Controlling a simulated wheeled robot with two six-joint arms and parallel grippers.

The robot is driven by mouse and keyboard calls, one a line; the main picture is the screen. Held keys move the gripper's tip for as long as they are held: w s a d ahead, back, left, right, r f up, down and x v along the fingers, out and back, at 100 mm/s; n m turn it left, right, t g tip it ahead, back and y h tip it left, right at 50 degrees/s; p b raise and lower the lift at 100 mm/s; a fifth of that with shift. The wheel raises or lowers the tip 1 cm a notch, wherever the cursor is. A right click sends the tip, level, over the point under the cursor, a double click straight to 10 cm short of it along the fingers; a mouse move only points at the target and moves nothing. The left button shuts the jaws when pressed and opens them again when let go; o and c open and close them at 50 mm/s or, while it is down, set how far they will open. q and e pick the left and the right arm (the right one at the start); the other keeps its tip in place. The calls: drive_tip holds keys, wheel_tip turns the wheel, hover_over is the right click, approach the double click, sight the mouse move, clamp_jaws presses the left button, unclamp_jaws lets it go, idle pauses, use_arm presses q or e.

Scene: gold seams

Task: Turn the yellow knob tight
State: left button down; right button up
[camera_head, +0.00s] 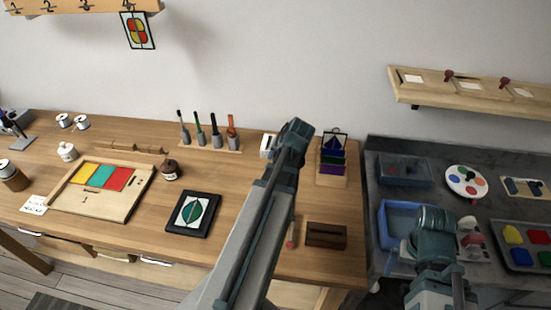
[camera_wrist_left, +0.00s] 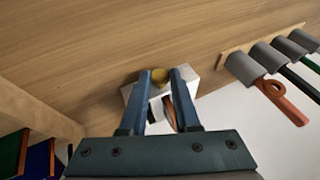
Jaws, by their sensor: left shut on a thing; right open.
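The yellow knob (camera_wrist_left: 160,76) sits on a white box (camera_wrist_left: 190,80) on the wooden table. The tips of my left gripper (camera_wrist_left: 161,74) are on either side of the knob and shut on it in the left wrist view. In the head view my left gripper (camera_head: 299,128) is at the back of the table and hides the knob. Part of the white box (camera_head: 266,145) shows just left of it. My right gripper (camera_head: 434,222) is open and apart, over the grey table by the blue bin; its fingertips are hard to make out.
A wooden holder with coloured sheets (camera_head: 331,180) stands close on the right. A framed leaf picture (camera_head: 193,214) and a dark wooden block (camera_head: 326,236) lie nearer the front. A blue bin (camera_head: 386,238) is on the grey table.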

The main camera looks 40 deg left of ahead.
idle(0.3)
use_arm(q)
drive_tip(key=c, duration=0.6)
unclamp_jaws()
drive_tip(key=shift+c, duration=0.2)
drive_tip(key=p+v, duration=1.1)
drive_tip(key=v, duration=0.3)
drive_tip(key=shift+d+f+p, duration=0.15)
drive_tip(key=shift+p, duration=0.2)
drive_tip(key=s+d+f+m+g+h, duration=0.1)
drive_tip(key=s+d+m, duration=0.3)
drive_tip(key=d, duration=1.1)
drive_tip(key=s+d+f+m+g+h, duration=0.1)
drive_tip(key=s+d+f+m+h, duration=0.1)
drive_tip(key=d, duration=1.4)
drive_tip(key=s+m+h, duration=0.1)
drive_tip(key=s+m, duration=0.1)
drive_tip(key=shift+d+f+m+h, duration=0.15)
drive_tip(key=shift+m+h, duration=0.15)
